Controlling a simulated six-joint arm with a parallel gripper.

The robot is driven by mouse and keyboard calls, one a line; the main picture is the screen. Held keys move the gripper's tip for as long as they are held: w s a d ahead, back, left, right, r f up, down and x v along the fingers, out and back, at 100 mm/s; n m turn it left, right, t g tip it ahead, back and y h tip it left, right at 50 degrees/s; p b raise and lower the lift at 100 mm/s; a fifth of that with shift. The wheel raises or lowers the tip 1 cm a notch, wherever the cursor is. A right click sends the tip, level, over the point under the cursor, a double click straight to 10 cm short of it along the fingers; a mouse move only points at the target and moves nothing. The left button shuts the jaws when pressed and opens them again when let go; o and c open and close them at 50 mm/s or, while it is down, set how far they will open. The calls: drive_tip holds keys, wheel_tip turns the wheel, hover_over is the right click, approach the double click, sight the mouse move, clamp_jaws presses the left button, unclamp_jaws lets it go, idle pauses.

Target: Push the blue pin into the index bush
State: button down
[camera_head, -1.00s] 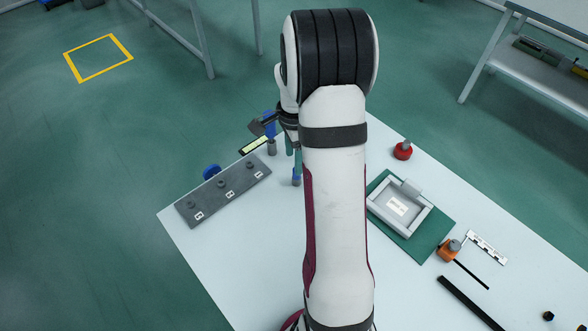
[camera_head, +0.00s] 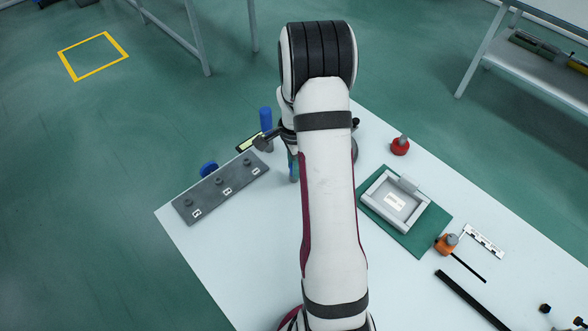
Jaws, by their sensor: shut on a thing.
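My gripper (camera_head: 292,153) is at the back of the white table, right of the grey bar, pointing down and partly hidden by my own arm. It is shut on a slim blue piece (camera_head: 293,177), which I take to be the blue pin; only a little of it shows below the fingers. The grey bar (camera_head: 206,198) has several round bushes along it and white labels on its front side. I cannot tell which is the index bush. I see no pin in the bar's bushes.
A tall blue cylinder (camera_head: 266,118) stands behind my gripper, with a blue round knob (camera_head: 208,168) behind the bar. A grey tray (camera_head: 371,202) on a green mat, a red knob (camera_head: 400,147) and an orange piece (camera_head: 446,244) lie to the right. The table's front left is clear.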

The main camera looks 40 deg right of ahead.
idle(0.3)
wheel_tip(320, 180, up, 4)
drive_tip(key=shift+r, duration=0.2)
drive_tip(key=s+d+r, duration=0.4)
drive_tip(key=s+r, duration=0.2)
drive_tip(key=s, duration=0.4)
drive_tip(key=shift+s+d+r, duration=0.3)
drive_tip(key=shift+s, duration=0.1)
drive_tip(key=c, duration=1.4)
unclamp_jaws()
clamp_jaws()
